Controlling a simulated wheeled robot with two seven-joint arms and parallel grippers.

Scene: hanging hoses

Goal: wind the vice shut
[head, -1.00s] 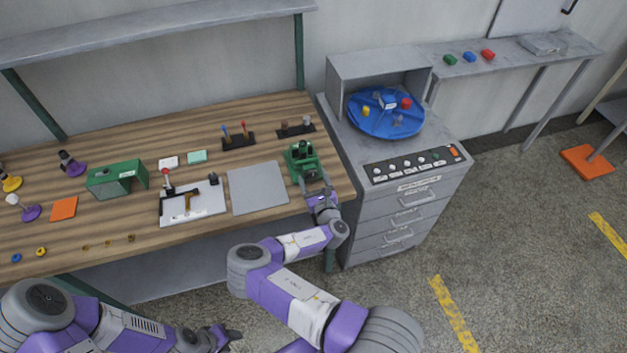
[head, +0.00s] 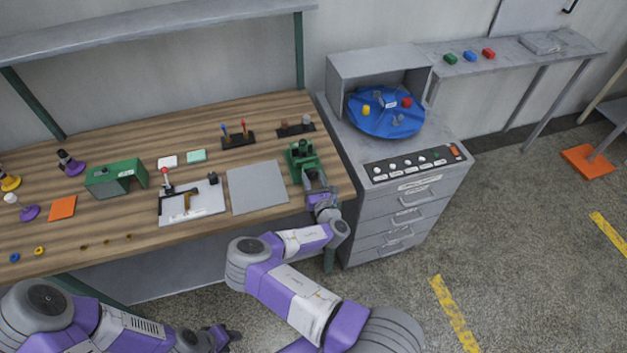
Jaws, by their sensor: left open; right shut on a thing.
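The green vice (head: 300,156) stands at the right end of the wooden bench, near the front edge. My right gripper (head: 313,180) reaches it from the front and is shut at the vice's near side, where the handle would be. The handle itself is hidden by the gripper, and the gap between the vice's jaws is too small to judge. My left gripper (head: 232,336) is low in front of the bench, away from the vice, open and empty.
A grey mat (head: 257,188) lies left of the vice, with a white board (head: 205,207) beyond it. A green bracket-like block (head: 115,176) stands further left. A grey drawer cabinet (head: 400,205) with a blue turntable (head: 385,122) stands close on the right.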

